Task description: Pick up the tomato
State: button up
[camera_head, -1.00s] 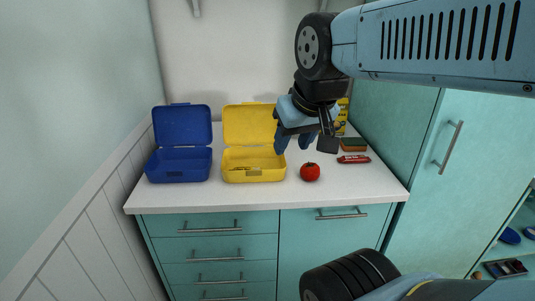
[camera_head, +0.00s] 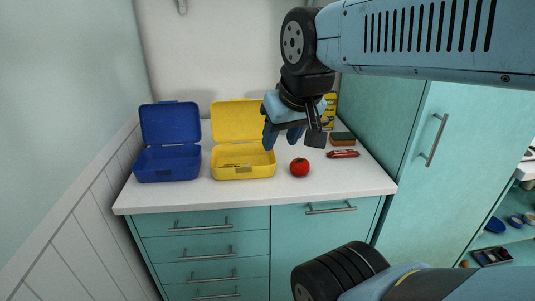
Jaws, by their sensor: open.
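The red tomato (camera_head: 299,168) sits on the white countertop (camera_head: 330,186), to the right of the yellow box and near the counter's front. My gripper (camera_head: 284,142) hangs from my arm above the counter, in front of the yellow box's right side in the picture. It is open, with its blue fingers pointing down, up and to the left of the tomato. It appears apart from the tomato, and nothing shows between its fingers.
An open yellow lunch box (camera_head: 243,171) and an open blue lunch box (camera_head: 167,163) stand to the left. A red packet (camera_head: 342,154), a sponge (camera_head: 342,139) and a yellow box-like pack (camera_head: 329,112) lie or stand to the right. A tall teal cabinet (camera_head: 420,160) bounds the right side.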

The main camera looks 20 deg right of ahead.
aim_at(299, 166)
jog(key=z, duration=0.85)
jog(key=i, duration=0.1)
jog(key=u, duration=2.55)
jog(key=k, duration=0.65)
jog(key=z, duration=1.15)
